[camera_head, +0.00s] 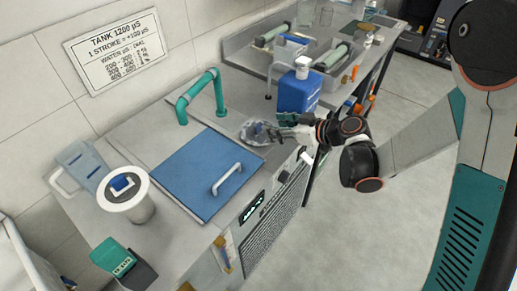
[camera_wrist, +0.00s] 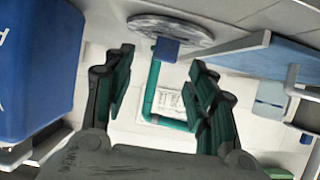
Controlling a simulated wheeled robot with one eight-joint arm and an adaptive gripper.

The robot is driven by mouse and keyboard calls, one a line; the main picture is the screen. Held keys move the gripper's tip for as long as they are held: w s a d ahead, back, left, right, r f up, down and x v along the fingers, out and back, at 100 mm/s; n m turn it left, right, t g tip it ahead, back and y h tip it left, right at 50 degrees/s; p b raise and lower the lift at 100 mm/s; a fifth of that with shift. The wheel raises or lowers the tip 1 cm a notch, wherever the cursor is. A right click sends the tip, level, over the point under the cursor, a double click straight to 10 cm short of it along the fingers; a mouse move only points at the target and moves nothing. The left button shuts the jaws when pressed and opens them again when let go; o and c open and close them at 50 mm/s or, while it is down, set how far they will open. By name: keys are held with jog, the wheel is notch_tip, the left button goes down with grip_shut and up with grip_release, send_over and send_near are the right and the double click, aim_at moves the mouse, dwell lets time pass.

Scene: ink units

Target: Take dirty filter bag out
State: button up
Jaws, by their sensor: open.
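A mottled grey round piece (camera_head: 257,139) with a blue tab lies at the right end of the steel counter; it may be the dirty filter bag. It also shows at the top of the wrist view (camera_wrist: 190,30), with its blue tab (camera_wrist: 165,49) between the finger lines. My gripper (camera_head: 282,125) is open, just right of the round piece in the head view, and partly covers its right side. In the wrist view my gripper (camera_wrist: 162,62) has both teal fingers spread, with nothing held. I cannot tell the exact gap to the tab.
A blue jug (camera_head: 297,94) stands close behind my gripper and at the left of the wrist view (camera_wrist: 38,65). A blue lid (camera_head: 200,165) with a raised handle lies left, beside a teal pipe (camera_head: 219,95). A white canister (camera_head: 140,207) stands farther left. Floor at right is clear.

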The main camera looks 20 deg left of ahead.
aim_at(260, 126)
jog(key=b+x, duration=0.1)
jog(key=x, duration=0.2)
jog(key=b+x, duration=0.1)
jog(key=x, duration=0.1)
jog(key=shift+s+a+f+b, duration=0.15)
jog(key=shift+s+a+b, duration=0.15)
jog(key=shift+a, duration=0.1)
grip_shut()
